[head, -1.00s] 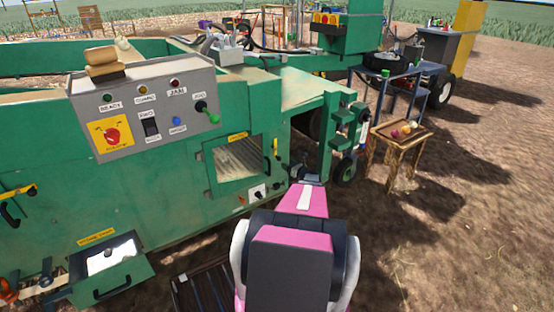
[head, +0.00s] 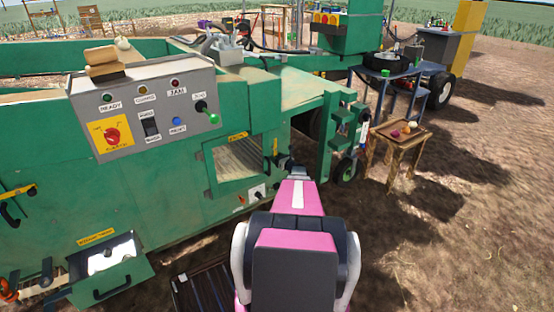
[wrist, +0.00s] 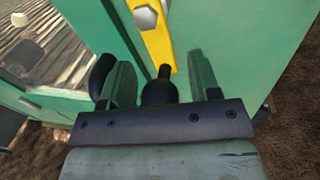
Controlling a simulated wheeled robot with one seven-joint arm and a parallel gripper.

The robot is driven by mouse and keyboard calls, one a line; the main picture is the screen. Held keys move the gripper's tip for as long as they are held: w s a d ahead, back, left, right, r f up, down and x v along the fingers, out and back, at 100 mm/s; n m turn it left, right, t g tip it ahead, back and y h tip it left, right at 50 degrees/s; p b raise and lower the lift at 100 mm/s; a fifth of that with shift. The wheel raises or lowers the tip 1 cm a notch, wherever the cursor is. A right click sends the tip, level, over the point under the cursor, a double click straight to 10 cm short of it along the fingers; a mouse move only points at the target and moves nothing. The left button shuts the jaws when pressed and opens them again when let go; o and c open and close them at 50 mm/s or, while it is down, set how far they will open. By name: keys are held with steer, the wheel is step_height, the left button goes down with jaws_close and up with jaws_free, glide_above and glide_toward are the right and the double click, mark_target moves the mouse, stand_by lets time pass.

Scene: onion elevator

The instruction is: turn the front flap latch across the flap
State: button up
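The front flap (head: 237,160) is the framed opening in the green machine's side under a yellow label; part of it shows at the left of the wrist view (wrist: 50,45). The latch is a yellow bar (wrist: 152,35) on a hex bolt beside the flap's right edge. It points roughly downward, alongside the flap rather than across it, with a black knob (wrist: 163,88) at its lower end. In the head view the latch (head: 276,146) is small. My gripper (wrist: 160,82) is open, its fingers apart on either side of the knob. Contact with the knob cannot be told.
The grey control panel (head: 150,105) juts out at upper left. An open drawer (head: 112,275) sticks out below. A green upright (head: 328,140) and wheel stand right of my gripper. A small wooden table (head: 398,140) with onions stands further right on open dirt.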

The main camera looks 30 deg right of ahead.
steer(key=c, duration=0.7)
steer(key=shift+d+n, duration=0.15)
steer(key=shift+n, duration=0.25)
steer(key=d+r+n+h, duration=0.1)
steer(key=n, duration=0.4)
steer(key=d+r+n+g+h, duration=0.1)
steer(key=d+r+n, duration=0.1)
steer(key=n, duration=0.3)
steer(key=d+r+n+h, duration=0.1)
steer(key=d+n, duration=0.1)
steer(key=n, duration=0.3)
steer(key=shift+w+r, duration=0.15)
steer(key=shift+r, duration=0.25)
stand_by(0.4)
steer(key=o, duration=0.9)
